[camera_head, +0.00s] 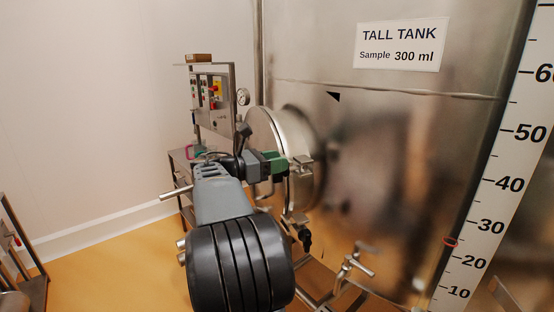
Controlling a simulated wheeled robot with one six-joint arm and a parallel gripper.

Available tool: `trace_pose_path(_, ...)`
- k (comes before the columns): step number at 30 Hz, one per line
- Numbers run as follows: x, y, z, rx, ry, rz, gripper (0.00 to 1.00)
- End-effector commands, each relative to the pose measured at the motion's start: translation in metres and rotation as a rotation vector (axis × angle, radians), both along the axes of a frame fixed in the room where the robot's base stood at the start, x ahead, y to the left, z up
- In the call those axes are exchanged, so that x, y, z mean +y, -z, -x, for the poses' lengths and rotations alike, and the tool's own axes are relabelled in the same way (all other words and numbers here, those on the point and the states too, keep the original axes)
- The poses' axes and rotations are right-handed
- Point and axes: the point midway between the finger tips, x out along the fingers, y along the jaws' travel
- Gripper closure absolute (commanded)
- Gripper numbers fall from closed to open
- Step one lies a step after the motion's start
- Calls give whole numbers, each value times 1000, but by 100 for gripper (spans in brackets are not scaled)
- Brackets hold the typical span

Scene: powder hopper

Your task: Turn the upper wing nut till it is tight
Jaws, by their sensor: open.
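The tall steel tank (330,60) fills the middle and right. A round steel hatch (262,128) stands out from its side. A small steel fitting (303,161) at the hatch rim looks like the upper wing nut, but it is too small to make out its wings. My gripper (277,163), with green fingers, is just left of this fitting, in front of the hatch. It is open. I cannot tell whether the fingers are around the fitting or short of it. My arm hides part of the hatch's lower left. A dark knob (305,238) hangs lower down, below the hatch.
A control panel (210,98) with a gauge (242,97) stands behind the hatch at left. A valve with a pipe handle (352,262) sticks out below the tank. A white level scale (505,170) runs down the right. Open floor (110,270) lies at left.

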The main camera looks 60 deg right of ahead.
Motion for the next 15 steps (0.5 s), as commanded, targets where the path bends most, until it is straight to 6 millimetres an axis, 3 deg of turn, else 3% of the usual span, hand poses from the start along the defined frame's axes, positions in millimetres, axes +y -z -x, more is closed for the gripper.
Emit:
trace_pose_path(11, -4, 0, 3, 0, 0, 0, 57)
trace_pose_path(15, -4, 0, 3, 0, 0, 0, 68)
